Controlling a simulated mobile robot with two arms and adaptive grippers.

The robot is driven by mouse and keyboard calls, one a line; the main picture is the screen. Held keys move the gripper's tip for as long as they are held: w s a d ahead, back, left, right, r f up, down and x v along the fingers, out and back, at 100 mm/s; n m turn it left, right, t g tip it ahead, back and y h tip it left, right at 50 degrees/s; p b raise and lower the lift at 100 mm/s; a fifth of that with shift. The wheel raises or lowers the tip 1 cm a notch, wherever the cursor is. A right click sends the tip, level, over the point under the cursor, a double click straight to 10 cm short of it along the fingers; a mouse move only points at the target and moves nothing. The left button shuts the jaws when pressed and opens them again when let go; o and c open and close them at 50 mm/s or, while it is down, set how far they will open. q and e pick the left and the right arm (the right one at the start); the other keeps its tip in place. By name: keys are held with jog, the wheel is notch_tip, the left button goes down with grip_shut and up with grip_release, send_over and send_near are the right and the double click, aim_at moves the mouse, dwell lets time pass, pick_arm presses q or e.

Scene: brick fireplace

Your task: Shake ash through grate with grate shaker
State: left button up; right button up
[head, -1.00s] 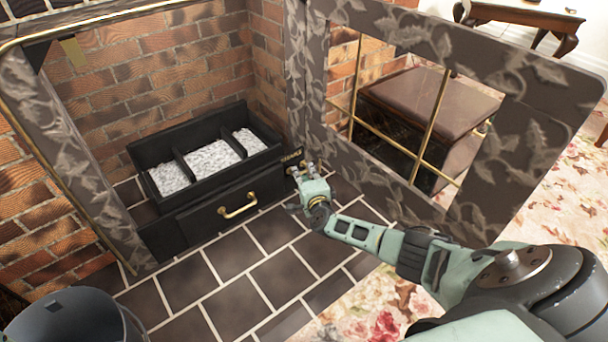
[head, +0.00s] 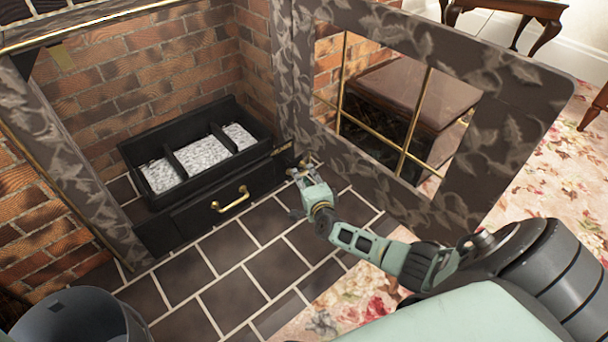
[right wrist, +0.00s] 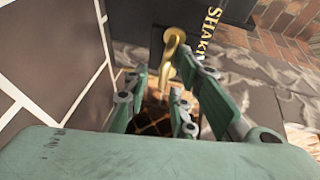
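The black grate (head: 187,193) stands in the brick fireplace, with pale grey ash (head: 202,157) in its three compartments. The grate shaker is a brass handle (right wrist: 173,45) in the right wrist view, beside gold lettering that begins "SHAKI". My right gripper (head: 302,170) is at the grate's right front corner. In the right wrist view its fingers (right wrist: 163,72) are apart, with the brass handle between their tips, closer to the right finger. I cannot tell whether that finger touches it. My left gripper is not in view.
A brass-handled drawer (head: 231,200) is under the ash. The open patterned fireplace door (head: 500,150) stands right of my right gripper, a brown footstool (head: 420,92) behind it. A dark bucket (head: 75,318) is at the lower left. Tiled hearth (head: 230,285) lies clear in front.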

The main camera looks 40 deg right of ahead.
jog(key=shift+o, duration=0.2)
jog(key=shift+r, duration=0.1)
jog(key=v, duration=1.2)
